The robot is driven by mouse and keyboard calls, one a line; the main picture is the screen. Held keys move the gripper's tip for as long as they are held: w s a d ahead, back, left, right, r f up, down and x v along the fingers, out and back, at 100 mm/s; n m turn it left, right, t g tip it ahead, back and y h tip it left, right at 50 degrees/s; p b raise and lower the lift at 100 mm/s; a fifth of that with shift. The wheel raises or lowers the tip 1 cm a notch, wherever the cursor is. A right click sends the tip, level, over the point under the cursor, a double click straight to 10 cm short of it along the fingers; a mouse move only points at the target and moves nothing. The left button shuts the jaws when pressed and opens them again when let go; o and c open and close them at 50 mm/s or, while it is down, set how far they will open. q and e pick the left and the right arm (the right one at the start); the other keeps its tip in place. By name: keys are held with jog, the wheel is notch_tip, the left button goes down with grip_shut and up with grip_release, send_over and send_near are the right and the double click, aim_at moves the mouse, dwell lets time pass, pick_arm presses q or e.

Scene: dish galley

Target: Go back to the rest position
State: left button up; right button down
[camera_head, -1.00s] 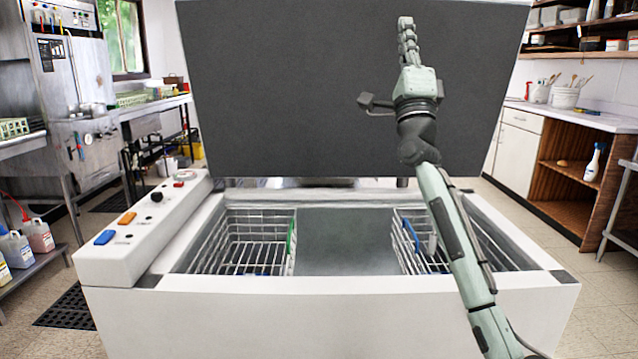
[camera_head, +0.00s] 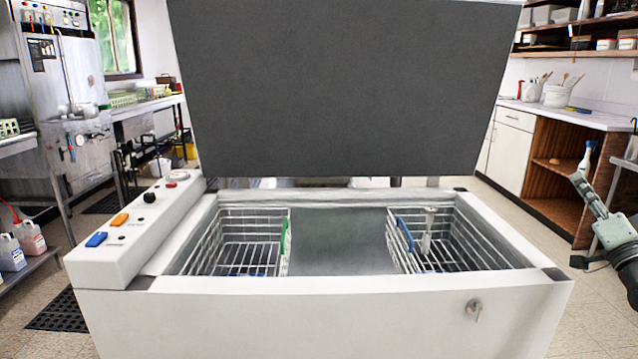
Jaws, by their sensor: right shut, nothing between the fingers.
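My right gripper (camera_head: 577,179) is at the right edge of the head view, apart from the white machine. Its fingers are closed together and hold nothing. Only the end of my right arm shows; the rest is outside the picture. My left gripper is not in view.
The white machine (camera_head: 330,318) stands ahead, its dark lid (camera_head: 345,90) raised. A wire basket with a green handle (camera_head: 285,236) and one with a blue handle (camera_head: 404,234) sit inside.

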notch_tip(320, 180, down, 8)
jog(key=w+n+g, duration=0.3)
jog(key=n+g, duration=0.1)
jog(key=n, duration=0.1)
jog(key=s+d+f+n+g+h, duration=0.3)
jog(key=s+d+f+g+h, duration=0.25)
jog(key=d, duration=0.25)
jog(key=s+d+f+n+g+h, duration=0.3)
jog(key=s+d+f+g+h, duration=0.15)
jog(key=d+f, duration=0.25)
jog(key=s+a+f+g+y, duration=0.1)
jog(key=s+a+f+y, duration=0.15)
jog(key=a+f, duration=0.5)
jog(key=s+a+f+g+y, duration=0.1)
jog(key=s+a+f, duration=0.35)
jog(key=f, duration=0.65)
jog(key=s+a+f+g+y, duration=0.1)
jog(key=s+a+f+y, duration=0.15)
jog(key=a+f, duration=0.55)
jog(key=s+a+f+g+y, duration=0.1)
jog(key=s+a+f+y, duration=0.1)
jog(key=s+a+f, duration=0.6)
jog(key=s+a+f+g+y, duration=0.2)
jog(key=s+a+f, duration=0.6)
jog(key=s+a, duration=0.5)
jog(key=shift+s+a+f+g, duration=0.2)
jog(key=shift+s+f+g, duration=0.1)
jog(key=shift+s, duration=0.2)
